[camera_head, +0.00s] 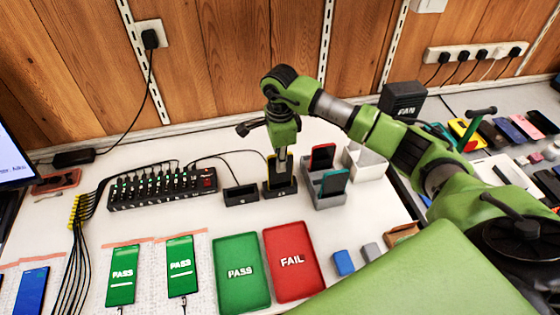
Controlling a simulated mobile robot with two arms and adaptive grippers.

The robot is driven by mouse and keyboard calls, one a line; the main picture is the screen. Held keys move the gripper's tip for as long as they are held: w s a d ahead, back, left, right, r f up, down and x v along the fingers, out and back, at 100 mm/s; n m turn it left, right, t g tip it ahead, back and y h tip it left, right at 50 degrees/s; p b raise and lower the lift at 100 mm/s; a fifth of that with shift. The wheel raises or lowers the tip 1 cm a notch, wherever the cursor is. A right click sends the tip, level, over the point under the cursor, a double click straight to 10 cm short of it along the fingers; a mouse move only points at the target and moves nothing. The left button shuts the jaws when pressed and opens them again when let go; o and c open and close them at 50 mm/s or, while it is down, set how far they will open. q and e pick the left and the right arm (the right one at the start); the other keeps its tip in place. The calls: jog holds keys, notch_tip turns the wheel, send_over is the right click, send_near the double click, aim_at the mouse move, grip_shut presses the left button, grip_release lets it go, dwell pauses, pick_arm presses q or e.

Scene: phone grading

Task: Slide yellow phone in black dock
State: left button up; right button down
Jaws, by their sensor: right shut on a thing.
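My right gripper (281,152) points straight down over a black dock (281,190) near the back middle of the white table. It is shut on an upright phone, the yellow phone (271,168), which shows as a thin yellow edge and dark body. The phone's lower end is at the dock's slot; the gripper hides much of it, so I cannot tell how deep it sits. A second black dock (241,195) stands empty just to the left. My left gripper is not in view.
A grey holder (326,198) with upright phones stands right of the dock, a white bin (366,163) behind it. A black hub (162,190) with cables lies left. Green PASS (241,296) and red FAIL (292,289) trays lie in front. More phones lie at the right.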

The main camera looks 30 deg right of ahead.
jog(key=shift+f+b, duration=0.45)
jog(key=shift+f, duration=0.15)
jog(key=c, duration=2.1)
grip_release()
jog(key=shift+r+p, duration=1.95)
jog(key=shift+r, duration=1.6)
jog(key=shift+f, duration=0.1)
